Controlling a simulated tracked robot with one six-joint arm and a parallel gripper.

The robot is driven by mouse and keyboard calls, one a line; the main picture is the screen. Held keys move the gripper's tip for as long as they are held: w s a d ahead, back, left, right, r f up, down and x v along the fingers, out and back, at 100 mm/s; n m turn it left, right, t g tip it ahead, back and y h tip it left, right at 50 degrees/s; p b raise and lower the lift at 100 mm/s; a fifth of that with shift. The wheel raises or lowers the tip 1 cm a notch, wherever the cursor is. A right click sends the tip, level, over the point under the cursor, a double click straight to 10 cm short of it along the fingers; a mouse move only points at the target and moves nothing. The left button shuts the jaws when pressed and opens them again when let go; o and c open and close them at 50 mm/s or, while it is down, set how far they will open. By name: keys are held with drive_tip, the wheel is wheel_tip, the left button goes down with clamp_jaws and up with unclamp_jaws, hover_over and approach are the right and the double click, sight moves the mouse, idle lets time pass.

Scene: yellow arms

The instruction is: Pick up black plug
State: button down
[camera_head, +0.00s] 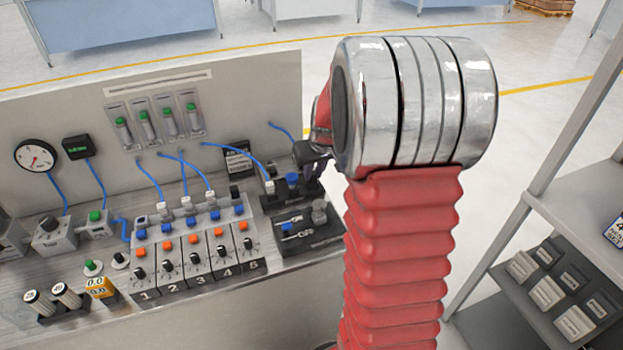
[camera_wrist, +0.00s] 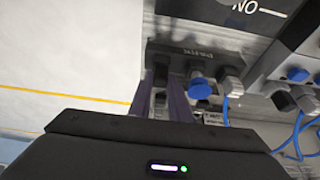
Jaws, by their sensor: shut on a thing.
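My gripper (camera_head: 312,156) is partly hidden behind my red arm, over the right end of the panel bench. In the wrist view its two dark purple fingers (camera_wrist: 161,98) point at a dark block (camera_wrist: 205,58) and are close together on a small black plug (camera_wrist: 160,103). The plug shows only as a narrow dark piece between the fingers. I cannot tell whether it still touches the block. In the head view the block (camera_head: 274,200) carries a blue knob (camera_head: 292,180) and a grey connector with a blue hose, just below my gripper.
Left of the block are numbered valves (camera_head: 197,262) with knobs and blue hoses. A gauge (camera_head: 36,156) hangs on the back panel (camera_head: 250,85). A dark tray with blue parts (camera_head: 305,232) lies in front of the block.

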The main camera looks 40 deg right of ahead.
sight(313, 175)
wheel_tip(313, 175, up, 10)
idle(0.7)
drive_tip(key=shift+a, duration=0.1)
idle(1.2)
